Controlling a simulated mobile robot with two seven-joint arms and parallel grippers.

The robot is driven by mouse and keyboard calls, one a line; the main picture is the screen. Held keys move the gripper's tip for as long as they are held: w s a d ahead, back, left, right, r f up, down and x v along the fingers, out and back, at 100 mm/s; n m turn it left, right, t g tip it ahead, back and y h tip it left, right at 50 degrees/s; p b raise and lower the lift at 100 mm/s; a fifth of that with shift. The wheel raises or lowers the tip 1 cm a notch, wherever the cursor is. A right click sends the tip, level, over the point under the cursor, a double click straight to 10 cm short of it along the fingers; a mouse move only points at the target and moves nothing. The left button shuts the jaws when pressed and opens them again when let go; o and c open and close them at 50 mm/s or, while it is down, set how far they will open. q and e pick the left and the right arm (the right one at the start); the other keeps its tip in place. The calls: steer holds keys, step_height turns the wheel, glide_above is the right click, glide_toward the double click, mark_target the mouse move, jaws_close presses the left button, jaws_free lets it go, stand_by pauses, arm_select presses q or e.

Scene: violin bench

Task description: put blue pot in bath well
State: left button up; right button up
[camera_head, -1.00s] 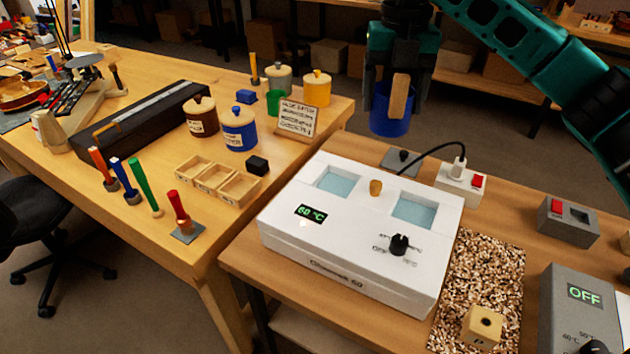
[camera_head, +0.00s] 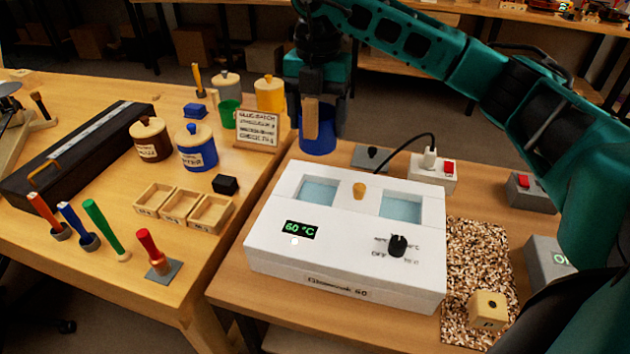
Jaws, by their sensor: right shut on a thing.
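The blue pot (camera_head: 318,143) hangs in my right gripper (camera_head: 312,112), which is shut on it. The pot is upright, behind the left part of the white bath, and looks to be above or near the table's back edge; its exact height is unclear. A pale wooden piece stands against the pot's near side. The white bath (camera_head: 345,268) reads 60 °C and has two pale-blue wells, a left well (camera_head: 318,191) and a right well (camera_head: 401,206). Both wells show no pot in them. My left gripper is not in view.
An orange knob (camera_head: 359,190) stands between the wells. A black cable runs from a white socket box (camera_head: 433,172) behind the bath. A sign card (camera_head: 257,129) and lidded jars stand to the left. A chip-covered mat (camera_head: 478,262) lies at the right.

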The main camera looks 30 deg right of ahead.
step_height(320, 180, down, 13)
steer(key=shift+f, duration=0.2)
stand_by(0.3)
steer(key=shift+f+b, duration=0.15)
steer(key=shift+b, duration=0.2)
steer(key=o, duration=1.1)
step_height(320, 180, up, 12)
steer(key=shift+r, duration=0.2)
steer(key=shift+f, duration=0.1)
